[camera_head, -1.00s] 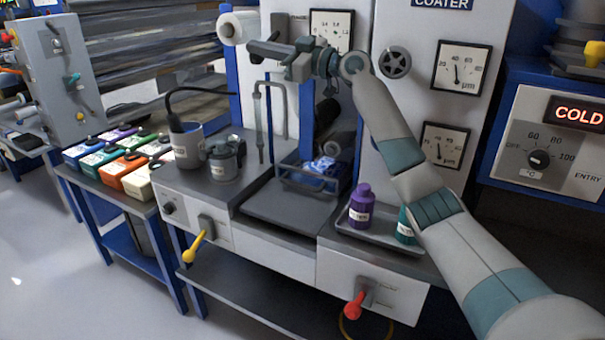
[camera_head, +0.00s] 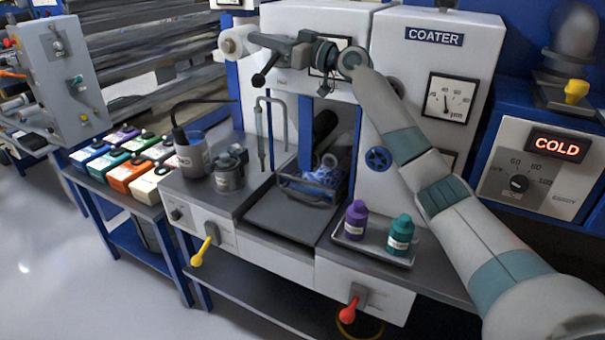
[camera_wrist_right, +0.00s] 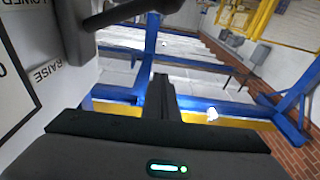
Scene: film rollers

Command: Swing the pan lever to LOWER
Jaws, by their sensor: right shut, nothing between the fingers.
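A dark lever, apparently the pan lever, shows at the upper left of the right wrist view (camera_wrist_right: 85,35), its arm reaching right. Beside it a white panel carries the words LOWER (camera_wrist_right: 48,4) and RAISE (camera_wrist_right: 47,72). In the head view a dark lever end with a knob (camera_head: 262,76) hangs just below my right gripper (camera_head: 253,38), at the coater's upper left. My right gripper is shut and empty; its dark fingers (camera_wrist_right: 165,92) point away from the wrist camera, to the right of the lever. I see no clear contact. My left gripper is out of view.
The white coater (camera_head: 440,70) stands behind my right arm. A purple bottle (camera_head: 356,220) and a teal bottle (camera_head: 400,236) stand on a tray. A yellow lever (camera_head: 203,252) and a red lever (camera_head: 351,308) hang on the bench front. A white roll (camera_head: 237,42) is left of the gripper.

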